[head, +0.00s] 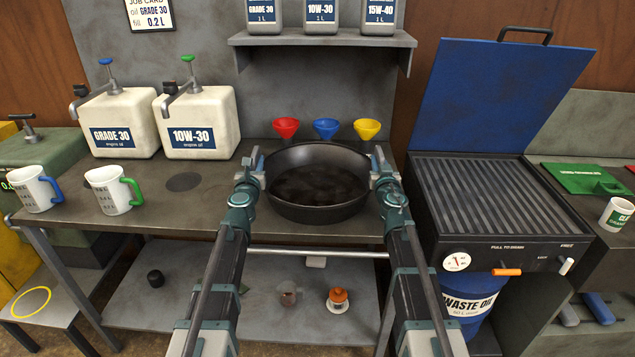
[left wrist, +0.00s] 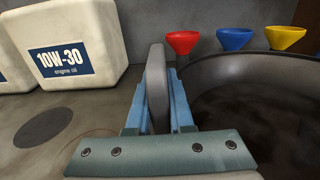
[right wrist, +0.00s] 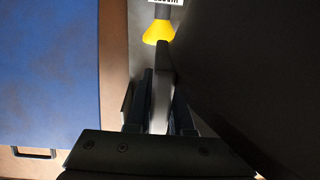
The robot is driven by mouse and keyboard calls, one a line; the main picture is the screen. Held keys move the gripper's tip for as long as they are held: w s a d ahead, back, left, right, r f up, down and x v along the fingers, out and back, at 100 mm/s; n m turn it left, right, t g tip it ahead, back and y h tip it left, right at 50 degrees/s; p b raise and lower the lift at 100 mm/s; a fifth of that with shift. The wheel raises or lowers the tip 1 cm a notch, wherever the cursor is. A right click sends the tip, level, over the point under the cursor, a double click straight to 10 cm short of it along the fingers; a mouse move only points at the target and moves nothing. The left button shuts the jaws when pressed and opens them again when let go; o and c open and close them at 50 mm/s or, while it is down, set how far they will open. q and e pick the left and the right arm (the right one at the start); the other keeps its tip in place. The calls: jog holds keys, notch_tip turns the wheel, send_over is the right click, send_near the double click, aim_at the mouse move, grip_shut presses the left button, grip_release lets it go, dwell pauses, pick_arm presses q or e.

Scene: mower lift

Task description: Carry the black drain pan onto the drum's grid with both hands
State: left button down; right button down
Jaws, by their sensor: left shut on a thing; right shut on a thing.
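The black drain pan (head: 316,205) is round and wide, with dark liquid or residue on its floor, and is at the front of the workbench, between my two grippers. My left gripper (head: 250,170) is shut on the pan's left handle, which shows between the fingers in the left wrist view (left wrist: 156,90). My right gripper (head: 382,168) is shut on the right handle, seen in the right wrist view (right wrist: 162,85). I cannot tell if the pan touches the bench. The waste drum (head: 466,306) stands at the right, its ribbed grid (head: 490,195) bare under a raised blue lid (head: 510,95).
Red (head: 286,127), blue (head: 326,128) and yellow (head: 367,129) funnels stand behind the pan. Two white oil jugs (head: 200,122) and two mugs (head: 112,190) are at the left. A shelf (head: 320,39) with bottles overhangs the back. An orange drain handle (head: 507,272) sticks out at the drum's front.

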aim_at(256, 150)
pick_arm(q)
jog(key=shift+r, duration=0.1)
pick_arm(e)
jog(key=shift+r, duration=0.1)
dwell(0.7)
